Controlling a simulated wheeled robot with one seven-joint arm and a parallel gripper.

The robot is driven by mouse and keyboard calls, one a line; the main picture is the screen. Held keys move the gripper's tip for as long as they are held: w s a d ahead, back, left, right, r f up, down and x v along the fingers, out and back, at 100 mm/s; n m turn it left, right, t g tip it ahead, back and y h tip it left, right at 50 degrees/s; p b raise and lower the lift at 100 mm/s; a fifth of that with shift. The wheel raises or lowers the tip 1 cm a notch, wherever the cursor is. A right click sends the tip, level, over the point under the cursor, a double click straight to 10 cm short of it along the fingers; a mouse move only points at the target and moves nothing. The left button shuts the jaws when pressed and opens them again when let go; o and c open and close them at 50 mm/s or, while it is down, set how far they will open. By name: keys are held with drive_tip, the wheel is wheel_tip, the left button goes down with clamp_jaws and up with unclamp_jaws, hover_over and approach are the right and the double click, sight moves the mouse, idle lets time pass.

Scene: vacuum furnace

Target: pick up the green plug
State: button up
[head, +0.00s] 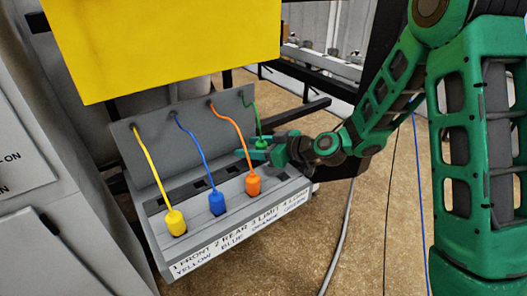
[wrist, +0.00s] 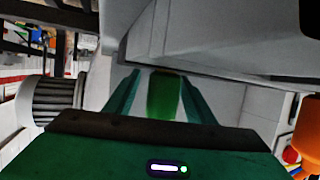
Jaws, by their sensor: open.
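The green plug (head: 261,143) stands at the right end of the grey panel box, with a green cable rising from it to the sloped back. In the wrist view the green plug (wrist: 165,95) shows between the two fingers. My gripper (head: 256,149) is at the plug, reaching in from the right. In the wrist view my gripper (wrist: 160,97) is open, with a finger on each side of the plug and light gaps visible beside it.
The orange plug (head: 253,184) stands close to my gripper, with the blue plug (head: 217,203) and yellow plug (head: 175,222) further left. Their cables arch to the box's sloped back (head: 150,160). A large yellow panel (head: 160,45) hangs above. Open floor (head: 390,220) lies to the right.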

drive_tip(key=shift+c, duration=0.6)
drive_tip(key=c, duration=1)
